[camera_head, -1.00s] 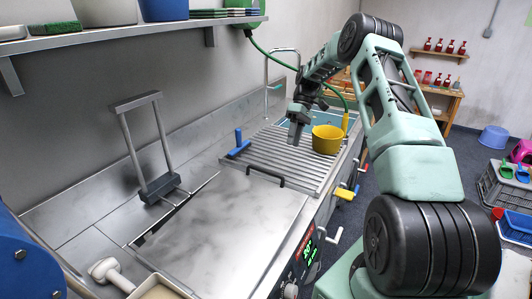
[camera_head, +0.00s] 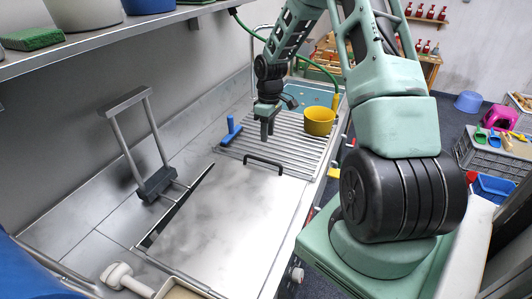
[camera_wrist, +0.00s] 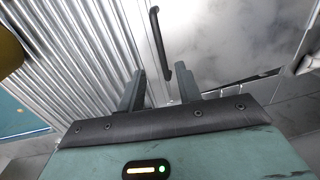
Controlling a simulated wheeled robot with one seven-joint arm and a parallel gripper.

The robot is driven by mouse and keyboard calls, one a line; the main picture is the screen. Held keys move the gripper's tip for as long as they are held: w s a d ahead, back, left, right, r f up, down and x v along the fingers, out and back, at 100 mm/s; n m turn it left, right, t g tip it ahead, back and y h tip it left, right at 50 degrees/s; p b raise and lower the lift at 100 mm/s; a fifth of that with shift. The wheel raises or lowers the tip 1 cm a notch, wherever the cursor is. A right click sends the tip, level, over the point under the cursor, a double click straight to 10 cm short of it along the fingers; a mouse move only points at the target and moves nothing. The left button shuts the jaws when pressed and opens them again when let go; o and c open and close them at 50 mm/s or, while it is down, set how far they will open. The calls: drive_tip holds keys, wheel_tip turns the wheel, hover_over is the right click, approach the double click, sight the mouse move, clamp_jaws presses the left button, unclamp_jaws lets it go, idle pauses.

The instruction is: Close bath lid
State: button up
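The bath lid (camera_head: 225,225) is a flat steel panel with a black bar handle (camera_head: 262,162) at its far edge. A dark wedge-shaped gap shows along its left edge. My gripper (camera_head: 267,133) points down over the ribbed steel surface, just beyond the handle, and appears apart from it. In the wrist view my gripper (camera_wrist: 160,68) has its two fingers spread, with nothing between them that I can tell is held. The handle (camera_wrist: 159,42) runs away from the space ahead of the fingers, and the shiny lid (camera_wrist: 220,40) lies to its right.
A yellow pot (camera_head: 320,121) stands on the ribbed surface (camera_head: 292,143) right of my gripper. A steel frame with a dark block (camera_head: 158,184) stands left of the lid. A shelf (camera_head: 130,38) overhangs the back.

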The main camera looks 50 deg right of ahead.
drive_tip(key=f, duration=0.3)
drive_tip(key=f+p, duration=0.1)
drive_tip(key=f, duration=0.2)
drive_tip(key=a+f+p, duration=0.1)
drive_tip(key=f, duration=0.2)
drive_tip(key=shift+s+f, duration=0.2)
drive_tip(key=shift+f, duration=0.2)
clamp_jaws()
